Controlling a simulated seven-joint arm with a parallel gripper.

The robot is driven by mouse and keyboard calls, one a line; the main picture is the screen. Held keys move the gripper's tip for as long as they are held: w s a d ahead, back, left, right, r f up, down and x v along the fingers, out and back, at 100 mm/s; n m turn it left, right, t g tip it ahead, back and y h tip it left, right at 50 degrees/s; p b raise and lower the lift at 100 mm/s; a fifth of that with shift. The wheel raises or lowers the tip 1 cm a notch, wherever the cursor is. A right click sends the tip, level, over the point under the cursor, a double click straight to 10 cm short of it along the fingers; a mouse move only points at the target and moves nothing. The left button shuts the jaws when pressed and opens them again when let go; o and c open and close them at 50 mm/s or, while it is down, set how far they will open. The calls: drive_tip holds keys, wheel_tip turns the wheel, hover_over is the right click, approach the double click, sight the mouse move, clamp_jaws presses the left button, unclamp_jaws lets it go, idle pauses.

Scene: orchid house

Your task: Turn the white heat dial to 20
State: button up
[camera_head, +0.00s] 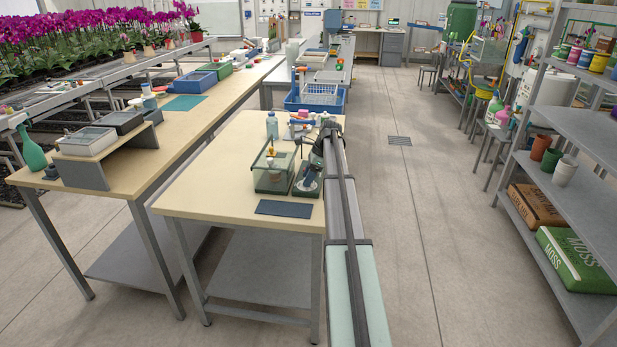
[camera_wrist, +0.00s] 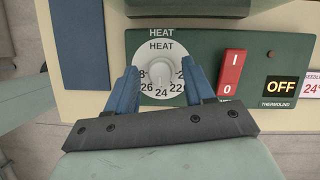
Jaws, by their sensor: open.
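The white heat dial (camera_wrist: 150,57) shows in the wrist view on a dark green control panel (camera_wrist: 215,42), under the word HEAT. It has a pale raised knob (camera_wrist: 160,73) in its middle. The numbers 26, 24 and 22 are readable along its lower edge; those at the sides are partly hidden by my fingers. I cannot make out a clear pointer mark. My gripper (camera_wrist: 159,80) is open, its two blue fingers on the left and right of the knob, with visible gaps. In the head view my arm hides most of the panel, and the dial is too small to tell.
Right of the dial are a red I/0 switch (camera_wrist: 232,72), a display reading OFF (camera_wrist: 282,88) and a white tag (camera_wrist: 312,88) reading 24°. In the head view a clear-sided propagator box (camera_head: 273,172) stands left of my gripper. A dark mat (camera_head: 284,208) lies in front.

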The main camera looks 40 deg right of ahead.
drive_tip(key=shift+c, duration=0.3)
clamp_jaws()
drive_tip(key=shift+n, duration=0.4)
drive_tip(key=n, duration=0.1)
drive_tip(key=n+g, duration=0.1)
drive_tip(key=n, duration=0.1)
drive_tip(key=shift+w+d+y, duration=0.1)
drive_tip(key=shift+w+y, duration=0.1)
drive_tip(key=shift+y, duration=0.1)
drive_tip(key=n+g, duration=0.1)
drive_tip(key=n, duration=0.2)
drive_tip(key=shift+w+n+g, duration=0.1)
drive_tip(key=shift+n+g, duration=0.2)
drive_tip(key=shift+g, duration=0.1)
drive_tip(key=n+g, duration=0.1)
drive_tip(key=n, duration=0.3)
drive_tip(key=shift+g, duration=0.3)
drive_tip(key=shift+n+g, duration=0.4)
drive_tip(key=shift+n, duration=1)
drive_tip(key=shift+n+h, duration=0.3)
drive_tip(key=shift+h, duration=0.1)
